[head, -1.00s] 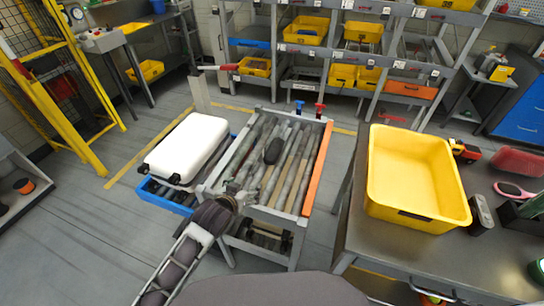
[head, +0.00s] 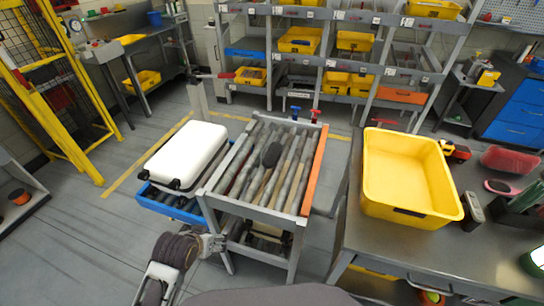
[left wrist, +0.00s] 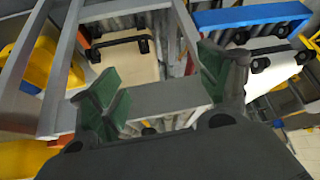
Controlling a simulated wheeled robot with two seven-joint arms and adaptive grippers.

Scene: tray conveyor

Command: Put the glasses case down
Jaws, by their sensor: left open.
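A small dark oval case, which looks like the glasses case (head: 271,154), lies on the rollers of the conveyor (head: 258,211), near the middle. Nothing holds it. My left gripper (head: 217,243) is low beside the conveyor's near left corner, apart from the case. In the left wrist view my left gripper (left wrist: 155,90) shows its two green-padded fingers spread wide with nothing gripped between them. The conveyor frame passes behind the fingers there. I cannot make out the case in the left wrist view. My right gripper is not in view.
A white suitcase (head: 186,150) lies on a blue tray (head: 190,213) left of the conveyor. A yellow bin (head: 410,214) stands on the metal table (head: 385,243) at right, with several small items beside it. Shelves stand behind. The floor at left is clear.

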